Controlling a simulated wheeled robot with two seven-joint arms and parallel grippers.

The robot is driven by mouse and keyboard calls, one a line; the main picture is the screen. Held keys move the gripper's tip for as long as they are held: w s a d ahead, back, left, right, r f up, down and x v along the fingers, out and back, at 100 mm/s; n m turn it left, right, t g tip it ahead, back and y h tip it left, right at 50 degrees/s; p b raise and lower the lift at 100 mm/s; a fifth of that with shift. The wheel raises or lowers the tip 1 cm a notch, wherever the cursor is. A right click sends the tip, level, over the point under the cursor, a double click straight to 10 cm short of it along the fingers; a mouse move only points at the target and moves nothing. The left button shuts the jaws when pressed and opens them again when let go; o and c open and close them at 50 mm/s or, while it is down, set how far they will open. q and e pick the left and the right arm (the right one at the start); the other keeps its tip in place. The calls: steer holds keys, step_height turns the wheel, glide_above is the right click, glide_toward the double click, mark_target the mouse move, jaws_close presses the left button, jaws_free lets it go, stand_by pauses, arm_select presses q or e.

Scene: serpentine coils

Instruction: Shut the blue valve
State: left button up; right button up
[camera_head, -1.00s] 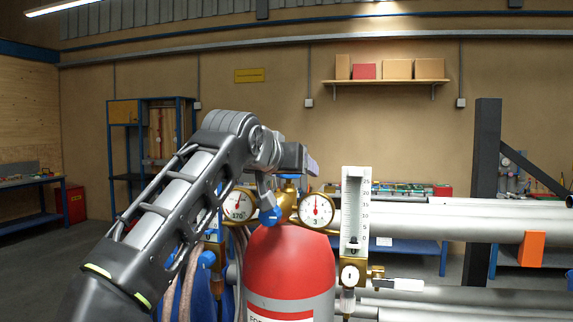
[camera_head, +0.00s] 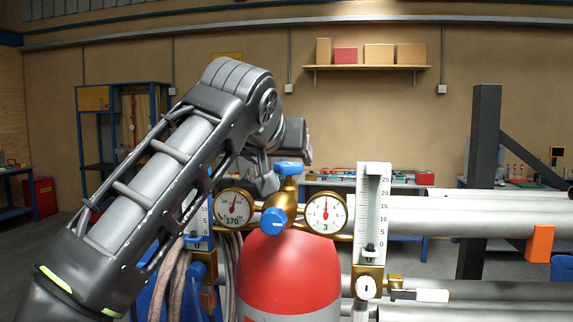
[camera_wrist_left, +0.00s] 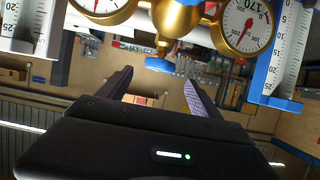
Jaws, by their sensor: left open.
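A red cylinder (camera_head: 290,275) stands upright in the middle of the head view with a brass fitting on top. A blue valve handwheel (camera_head: 289,168) sits on top of the fitting; it also shows in the left wrist view (camera_wrist_left: 160,64). A second blue knob (camera_head: 273,221) faces me on the fitting. The frames do not show whether the valve is open or shut. My left gripper (camera_wrist_left: 158,90) is open and empty, with the top handwheel ahead of the gap between its fingers, apart from them. My right gripper is not in view.
Two round gauges, left (camera_head: 234,205) and right (camera_head: 325,213), flank the fitting. A flow meter (camera_head: 372,215) with a white scale stands to the right. Hoses (camera_head: 178,275) hang at left. Grey pipes (camera_head: 450,218) run to the right. Open room lies above the cylinder.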

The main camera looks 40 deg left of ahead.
mark_target(287, 165)
arm_select(q)
steer(key=x, duration=0.6)
steer(key=shift+w+f+p, duration=0.1)
steer(key=shift+p, duration=0.3)
steer(key=c, duration=1.4)
